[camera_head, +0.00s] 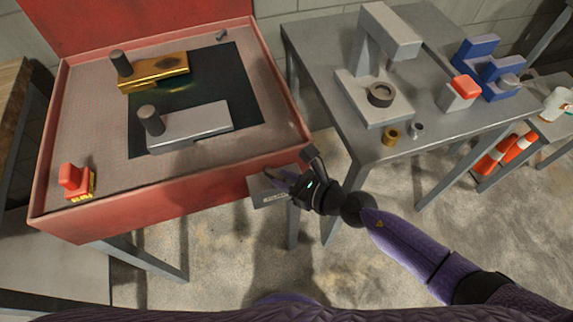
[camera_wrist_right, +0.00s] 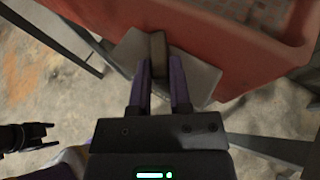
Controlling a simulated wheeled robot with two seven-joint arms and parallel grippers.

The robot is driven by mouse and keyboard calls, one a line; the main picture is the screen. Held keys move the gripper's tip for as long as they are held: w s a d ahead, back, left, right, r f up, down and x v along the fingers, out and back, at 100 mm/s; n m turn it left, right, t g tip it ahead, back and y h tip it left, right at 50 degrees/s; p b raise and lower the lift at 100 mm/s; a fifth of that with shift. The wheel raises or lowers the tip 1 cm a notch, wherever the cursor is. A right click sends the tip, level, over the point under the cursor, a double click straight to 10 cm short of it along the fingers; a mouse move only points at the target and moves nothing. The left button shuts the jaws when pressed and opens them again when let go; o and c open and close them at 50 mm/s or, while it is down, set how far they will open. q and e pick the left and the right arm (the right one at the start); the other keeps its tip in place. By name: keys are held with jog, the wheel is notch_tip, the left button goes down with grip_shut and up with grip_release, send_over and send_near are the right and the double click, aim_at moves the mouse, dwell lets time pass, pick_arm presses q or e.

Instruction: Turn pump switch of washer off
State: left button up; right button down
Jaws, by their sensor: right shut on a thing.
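The washer is a red tub (camera_head: 160,196) with a speckled tray and a dark pool in it. A grey switch plate (camera_head: 262,194) with small lettering sits at its front right corner; it also shows in the right wrist view (camera_wrist_right: 205,76). My right gripper (camera_head: 281,178) is at this plate. In the wrist view its two purple fingers (camera_wrist_right: 161,85) are shut on the stubby brown-grey switch lever (camera_wrist_right: 158,46), which stands up from the plate. The lever's on or off side cannot be read. A dark two-pronged gripper, my left one (camera_wrist_right: 45,134), shows at the wrist view's left edge, prongs apart and empty.
A gold block (camera_head: 155,72) and a silver block (camera_head: 195,122), each with a dark knob, lie in the tub. A grey table (camera_head: 340,145) with a press stands right. Floor in front is clear.

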jog(key=shift+s+a+m+t+h+p, duration=0.2)
jog(key=shift+m+t+h+p, duration=0.6)
jog(key=shift+m+h, duration=0.4)
jog(key=shift+s+a+m+t+h+p, duration=0.1)
jog(key=shift+a+m+t+h+p, duration=0.15)
jog(key=shift+m+t+h+p, duration=0.75)
jog(key=shift+s+a+m+t+h+p, duration=0.2)
jog(key=shift+m+t+h+p, duration=0.4)
jog(key=shift+m+h, duration=0.8)
jog(key=c, duration=0.8)
grip_release()
jog(key=shift+c, duration=0.2)
jog(key=p+v, duration=0.3)
jog(key=v, duration=0.7)
